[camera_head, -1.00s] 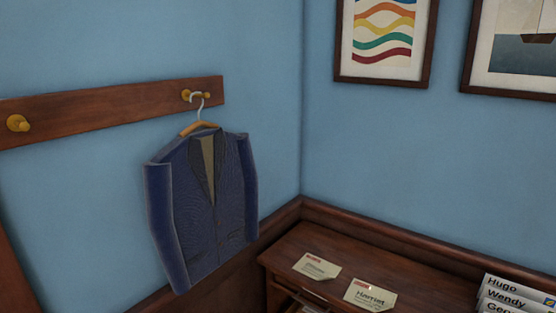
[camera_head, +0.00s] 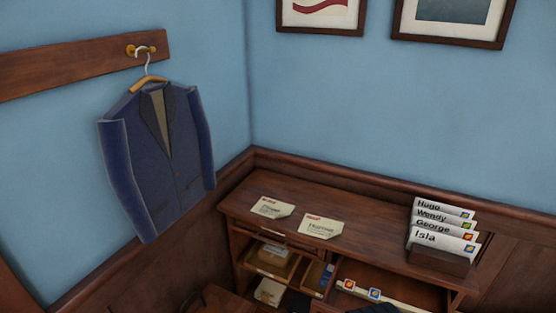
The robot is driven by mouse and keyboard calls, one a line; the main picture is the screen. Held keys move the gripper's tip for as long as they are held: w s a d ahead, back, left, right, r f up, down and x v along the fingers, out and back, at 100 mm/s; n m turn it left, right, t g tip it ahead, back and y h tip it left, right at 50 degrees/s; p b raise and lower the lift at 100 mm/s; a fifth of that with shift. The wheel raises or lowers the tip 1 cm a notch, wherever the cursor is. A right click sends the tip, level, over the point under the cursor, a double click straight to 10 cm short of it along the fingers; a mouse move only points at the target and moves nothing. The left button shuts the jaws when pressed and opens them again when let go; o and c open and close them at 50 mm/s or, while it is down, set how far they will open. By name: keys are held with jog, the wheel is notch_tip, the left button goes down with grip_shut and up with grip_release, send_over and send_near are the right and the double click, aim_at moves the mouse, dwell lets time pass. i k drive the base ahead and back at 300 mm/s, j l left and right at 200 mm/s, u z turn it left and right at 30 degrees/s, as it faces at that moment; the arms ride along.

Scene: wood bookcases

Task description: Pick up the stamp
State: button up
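Two small stamps, one red-edged (camera_head: 349,285) and one blue-edged (camera_head: 375,294), show near the bottom of the view, at a pale strip below the desk top. I cannot tell which of them is the task's stamp. The envelopes in the rack also bear small coloured stamps, such as the one on the Isla envelope (camera_head: 470,249).
The wooden desk (camera_head: 360,210) stands in the corner, with two paper cards (camera_head: 272,207) (camera_head: 320,226) on top. A rack (camera_head: 438,261) holds several named envelopes. Cubbyholes below hold boxes (camera_head: 272,260). A blue jacket (camera_head: 165,165) hangs at left.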

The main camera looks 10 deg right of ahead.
aim_at(374, 294)
jog(key=z, duration=0.9)
